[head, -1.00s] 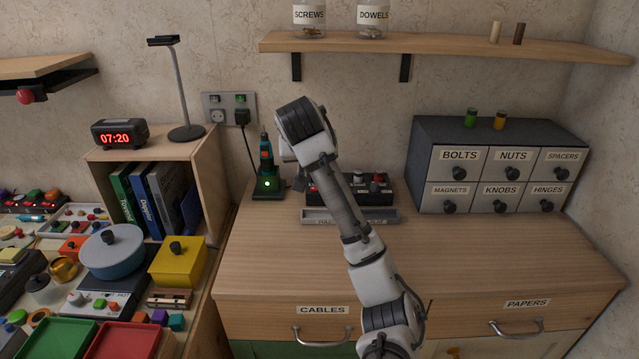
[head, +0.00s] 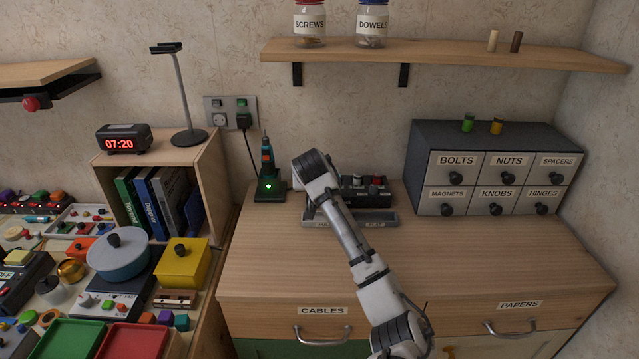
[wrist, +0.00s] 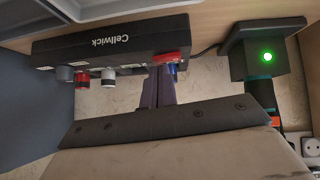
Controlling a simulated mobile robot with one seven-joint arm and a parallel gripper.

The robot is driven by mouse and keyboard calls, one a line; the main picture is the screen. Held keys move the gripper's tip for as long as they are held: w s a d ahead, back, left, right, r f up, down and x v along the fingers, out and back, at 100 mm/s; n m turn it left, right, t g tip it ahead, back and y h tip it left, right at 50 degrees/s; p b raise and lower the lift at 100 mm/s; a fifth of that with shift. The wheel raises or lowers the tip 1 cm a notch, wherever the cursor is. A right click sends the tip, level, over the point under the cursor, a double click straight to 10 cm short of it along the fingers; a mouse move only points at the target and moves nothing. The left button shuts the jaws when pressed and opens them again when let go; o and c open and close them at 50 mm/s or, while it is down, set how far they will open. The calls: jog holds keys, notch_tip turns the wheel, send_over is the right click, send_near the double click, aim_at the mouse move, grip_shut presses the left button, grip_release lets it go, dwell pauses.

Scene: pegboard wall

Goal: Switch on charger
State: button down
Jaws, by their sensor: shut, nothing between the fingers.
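A black box lettered Cellwick (wrist: 120,42) stands at the back of the drawer top; it also shows in the head view (head: 373,190), partly behind my arm. In the upside-down wrist view it carries grey, red and white knobs and a red part (wrist: 172,57). My gripper (wrist: 163,72) is shut and empty, its fingertips overlapping the red part; I cannot tell whether they touch. Left of the box in the head view, a dark stand (head: 269,188) holds a teal and black tool (head: 266,156). Its green light (wrist: 267,57) is lit. My arm hides the fingers in the head view.
A wall socket plate (head: 230,113) has a black plug with a cable in its right socket. A grey tray (head: 380,218) lies before the box. A labelled drawer cabinet (head: 421,165) stands right. The front of the drawer top is clear.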

dwell(0.3)
jog(key=shift+f+y, duration=0.3)
jog(key=shift+f, duration=0.05)
jog(key=shift+a+r+p, duration=0.15)
jog(key=shift+a+p, duration=0.2)
jog(key=shift+a, duration=0.45)
jog(key=shift+r, duration=0.15)
jog(key=w+r+v, duration=0.1)
jog(key=w+v, duration=0.1)
jog(key=v, duration=1)
jog(key=shift+s+a+r, duration=0.3)
jog(key=shift+a+r, duration=0.1)
jog(key=shift+r, duration=0.25)
